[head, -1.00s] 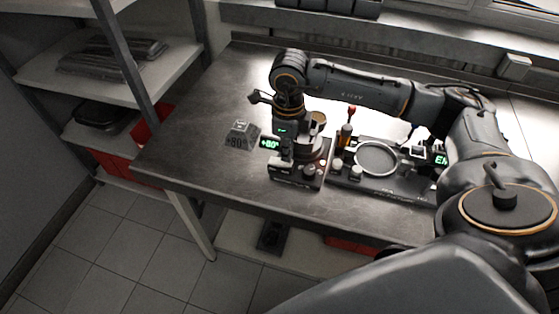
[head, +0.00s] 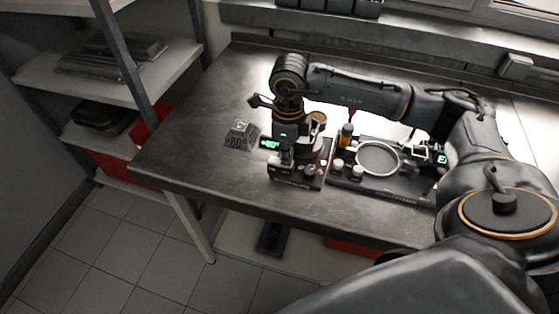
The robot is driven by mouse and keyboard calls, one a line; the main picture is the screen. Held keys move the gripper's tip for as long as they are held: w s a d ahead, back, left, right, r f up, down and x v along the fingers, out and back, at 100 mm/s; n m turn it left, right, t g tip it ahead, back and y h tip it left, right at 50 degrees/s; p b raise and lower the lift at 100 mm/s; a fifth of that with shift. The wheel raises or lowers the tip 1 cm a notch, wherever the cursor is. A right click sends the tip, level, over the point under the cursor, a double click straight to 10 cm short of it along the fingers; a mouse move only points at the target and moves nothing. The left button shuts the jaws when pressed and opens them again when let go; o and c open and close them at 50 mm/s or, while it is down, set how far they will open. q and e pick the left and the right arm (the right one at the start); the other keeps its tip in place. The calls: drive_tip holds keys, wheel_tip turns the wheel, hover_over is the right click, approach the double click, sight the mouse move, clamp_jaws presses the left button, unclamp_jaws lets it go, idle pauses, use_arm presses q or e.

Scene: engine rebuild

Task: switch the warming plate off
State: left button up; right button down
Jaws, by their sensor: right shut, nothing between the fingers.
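The warming plate (head: 296,184) is a small dark unit near the front edge of the metal bench, with small controls on its front right. A green lit display reading about +80° (head: 270,143) shows at its left side. My right gripper (head: 287,162) points down over the unit, shut and empty. The gripper and wrist hide most of the plate's top and part of its front, so I cannot tell whether the fingers touch a control. My left gripper is not in view.
A grey block marked 80° (head: 241,135) stands left of the plate. To the right is a dark tray-like fixture (head: 400,190) with a pale ring (head: 377,158) and an orange-and-black upright piece (head: 346,134). The bench's left part is clear. Shelves (head: 50,78) stand at left.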

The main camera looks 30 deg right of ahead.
drive_tip(key=shift+r+p, duration=1.95)
drive_tip(key=shift+r, duration=1.6)
